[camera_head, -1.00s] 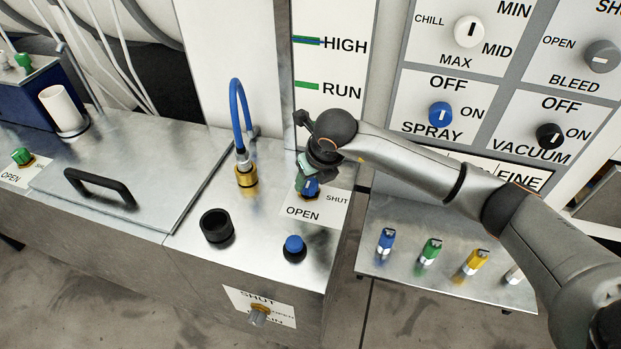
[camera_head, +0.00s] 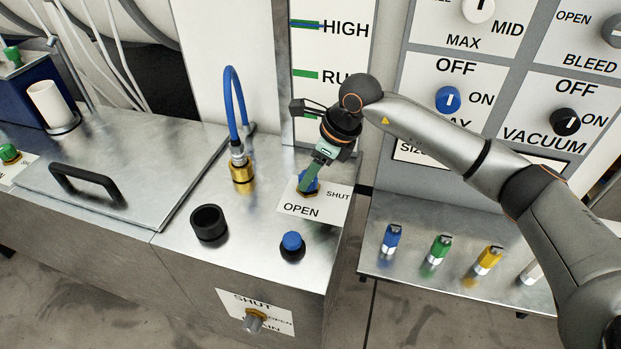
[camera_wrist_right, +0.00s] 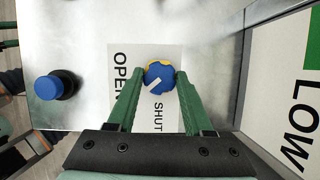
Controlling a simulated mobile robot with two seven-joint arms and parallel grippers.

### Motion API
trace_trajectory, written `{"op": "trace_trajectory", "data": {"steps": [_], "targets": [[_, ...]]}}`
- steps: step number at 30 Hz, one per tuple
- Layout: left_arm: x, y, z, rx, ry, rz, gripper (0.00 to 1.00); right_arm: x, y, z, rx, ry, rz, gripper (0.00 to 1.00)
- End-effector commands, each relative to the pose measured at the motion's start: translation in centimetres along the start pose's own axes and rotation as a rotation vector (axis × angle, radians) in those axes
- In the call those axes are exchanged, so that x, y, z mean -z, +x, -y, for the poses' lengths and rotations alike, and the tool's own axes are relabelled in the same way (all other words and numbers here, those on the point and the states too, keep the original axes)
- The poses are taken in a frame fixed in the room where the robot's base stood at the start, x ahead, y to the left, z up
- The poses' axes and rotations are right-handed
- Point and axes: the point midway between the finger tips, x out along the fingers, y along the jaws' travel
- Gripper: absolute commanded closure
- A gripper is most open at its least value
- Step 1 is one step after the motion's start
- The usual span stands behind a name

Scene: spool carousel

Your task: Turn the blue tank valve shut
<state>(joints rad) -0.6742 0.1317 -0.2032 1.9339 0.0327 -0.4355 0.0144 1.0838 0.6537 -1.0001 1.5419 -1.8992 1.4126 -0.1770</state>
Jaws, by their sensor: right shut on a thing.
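The blue tank valve (camera_head: 314,185) is a small round knob with a brass-coloured base on the steel tank top, above a white OPEN/SHUT label (camera_head: 299,208).
A blue-capped fitting (camera_head: 292,244) and a black cup (camera_head: 208,223) stand near the valve. A blue hose (camera_head: 232,105) enters a brass fitting. The tank lid (camera_head: 120,150) is left.

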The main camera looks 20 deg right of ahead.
Motion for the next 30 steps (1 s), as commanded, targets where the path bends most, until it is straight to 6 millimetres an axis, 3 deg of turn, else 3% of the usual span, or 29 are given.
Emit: {"op": "trace_trajectory", "data": {"steps": [18,30], "targets": [[0.5,2.0,-1.4,-0.038,0.012,-0.021,0.50,-0.2,0.1,0.4,-0.216,-0.525,0.002,1.00],[0.2,2.4,-1.5,-0.044,0.016,-0.014,0.50,-0.2,0.0,0.5,-0.306,-0.745,-0.001,1.00]]}}
